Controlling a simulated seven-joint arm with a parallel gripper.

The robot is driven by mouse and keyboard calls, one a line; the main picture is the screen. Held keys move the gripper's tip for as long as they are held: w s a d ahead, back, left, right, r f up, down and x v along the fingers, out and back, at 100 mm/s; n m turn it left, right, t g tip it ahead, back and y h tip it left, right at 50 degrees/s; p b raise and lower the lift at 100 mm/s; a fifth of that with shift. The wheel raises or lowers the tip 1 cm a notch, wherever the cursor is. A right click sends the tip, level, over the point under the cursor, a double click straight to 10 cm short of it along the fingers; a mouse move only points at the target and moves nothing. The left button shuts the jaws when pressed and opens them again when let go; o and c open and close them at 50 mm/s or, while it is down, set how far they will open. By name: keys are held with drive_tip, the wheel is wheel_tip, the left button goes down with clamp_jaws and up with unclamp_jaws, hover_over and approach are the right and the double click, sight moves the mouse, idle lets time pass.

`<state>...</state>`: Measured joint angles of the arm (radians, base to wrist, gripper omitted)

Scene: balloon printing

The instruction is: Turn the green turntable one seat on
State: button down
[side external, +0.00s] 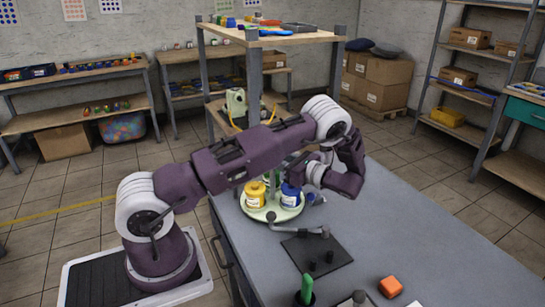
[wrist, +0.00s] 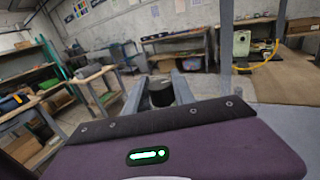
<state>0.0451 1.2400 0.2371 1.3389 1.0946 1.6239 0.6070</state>
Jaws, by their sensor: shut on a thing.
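The pale green turntable (side external: 261,213) lies on the grey bench and carries a yellow pot (side external: 255,196) and a blue pot (side external: 291,195). Its back part is mostly hidden by my arm. My gripper is low at the turntable's right side in the side view, largely hidden by my wrist. In the wrist view my gripper (wrist: 160,90) has its two grey fingers on either side of a dark round-topped piece (wrist: 161,92) and is shut on it. I cannot tell whether that piece is joined to the turntable.
A grey lever arm (side external: 295,229) reaches from the turntable's front edge over a dark plate (side external: 318,254) with short black posts. The bench's right side is clear.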

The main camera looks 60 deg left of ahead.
drive_tip(key=shift+n+g+h, duration=2)
drive_tip(key=shift+n+g, duration=0.1)
drive_tip(key=shift+g, duration=0.6)
drive_tip(key=shift+n+g+h, duration=0.6)
drive_tip(key=shift+h, duration=0.1)
drive_tip(key=c, duration=1.1)
unclamp_jaws()
drive_tip(key=shift+o, duration=0.2)
drive_tip(key=shift+r, duration=0.1)
wheel_tip(320, 180, up, 10)
drive_tip(key=shift+f, duration=0.1)
